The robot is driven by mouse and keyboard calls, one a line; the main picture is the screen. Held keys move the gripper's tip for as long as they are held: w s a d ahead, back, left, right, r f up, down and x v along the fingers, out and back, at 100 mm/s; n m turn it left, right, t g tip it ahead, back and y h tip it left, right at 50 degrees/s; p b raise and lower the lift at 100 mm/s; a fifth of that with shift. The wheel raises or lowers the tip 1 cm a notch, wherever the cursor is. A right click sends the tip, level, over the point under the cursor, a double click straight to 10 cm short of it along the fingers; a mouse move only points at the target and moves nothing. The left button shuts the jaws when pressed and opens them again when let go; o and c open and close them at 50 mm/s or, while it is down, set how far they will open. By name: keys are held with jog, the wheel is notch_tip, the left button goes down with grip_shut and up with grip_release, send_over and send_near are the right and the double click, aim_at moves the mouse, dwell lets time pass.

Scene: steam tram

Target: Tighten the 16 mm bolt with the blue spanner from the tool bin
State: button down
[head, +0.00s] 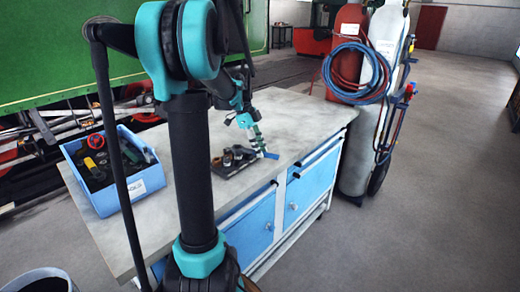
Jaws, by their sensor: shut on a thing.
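The blue tool bin (147,182) sits on the left end of the workbench, with several dark tools and a yellow one inside. My gripper (260,147) is over the middle of the bench, shut on a small blue piece that looks like the blue spanner (271,155). The spanner's other end is too small or hidden to make out. Just left of the gripper, a dark plate (229,171) lies on the bench top and bears several bolt-like or nut-like parts (238,151). I cannot tell which is the 16 mm bolt, or whether the spanner touches one.
The grey workbench top (305,112) is clear to the right and behind the gripper. Blue drawers (312,188) are below. Gas cylinders (361,140) with coiled hoses (355,72) stand at its right end. A round bin (40,281) is at lower left. Open floor lies right.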

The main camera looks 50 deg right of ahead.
jog(key=shift+r, duration=0.65)
jog(key=shift+r, duration=1.35)
